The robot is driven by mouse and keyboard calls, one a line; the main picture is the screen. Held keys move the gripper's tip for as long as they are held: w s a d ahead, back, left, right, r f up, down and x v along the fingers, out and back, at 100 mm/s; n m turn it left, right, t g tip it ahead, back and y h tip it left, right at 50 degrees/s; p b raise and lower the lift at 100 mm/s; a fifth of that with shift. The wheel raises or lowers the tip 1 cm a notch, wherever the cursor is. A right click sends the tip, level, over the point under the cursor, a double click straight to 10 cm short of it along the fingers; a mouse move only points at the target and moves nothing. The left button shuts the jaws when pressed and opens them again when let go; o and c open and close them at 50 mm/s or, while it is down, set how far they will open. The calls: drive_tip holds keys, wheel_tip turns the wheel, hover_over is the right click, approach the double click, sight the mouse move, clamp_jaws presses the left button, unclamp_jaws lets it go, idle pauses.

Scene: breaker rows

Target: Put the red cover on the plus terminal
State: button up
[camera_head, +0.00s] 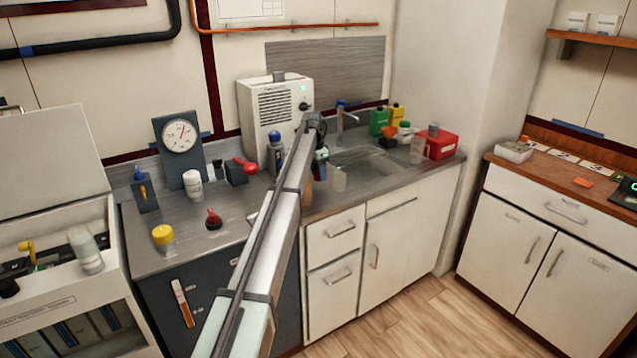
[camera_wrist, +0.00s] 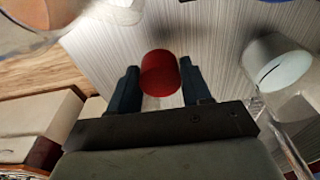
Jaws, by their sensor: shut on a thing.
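The red cover (camera_wrist: 160,73) is a short red cylinder between the two dark fingers of my gripper (camera_wrist: 161,84) in the wrist view. The fingers are shut on it, and a grey ribbed surface lies behind it. In the head view my gripper (camera_head: 320,166) is small and partly behind my arm, over the counter near the sink. The cover cannot be made out there. I cannot identify the plus terminal for certain. An open cabinet (camera_head: 60,307) at the far left holds a yellow part (camera_head: 29,250) and a black knob (camera_head: 9,288).
The grey counter (camera_head: 195,245) carries a yellow-topped jar (camera_head: 163,238), a red-topped item (camera_head: 213,219), a dial gauge (camera_head: 181,140) and a white machine (camera_head: 270,110). Bottles and a red box (camera_head: 441,146) stand right of the sink. A pale-lidded clear jar (camera_wrist: 279,64) is close in the wrist view.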

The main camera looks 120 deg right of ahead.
sight(320, 189)
drive_tip(key=shift+f, duration=2.1)
drive_tip(key=shift+f, duration=0.15)
drive_tip(key=o, duration=1.2)
drive_tip(key=shift+c, duration=0.2)
drive_tip(key=r, duration=0.4)
drive_tip(key=w+r, duration=0.1)
drive_tip(key=r, duration=0.7)
drive_tip(key=shift+w+r, duration=0.1)
drive_tip(key=shift+w, duration=0.15)
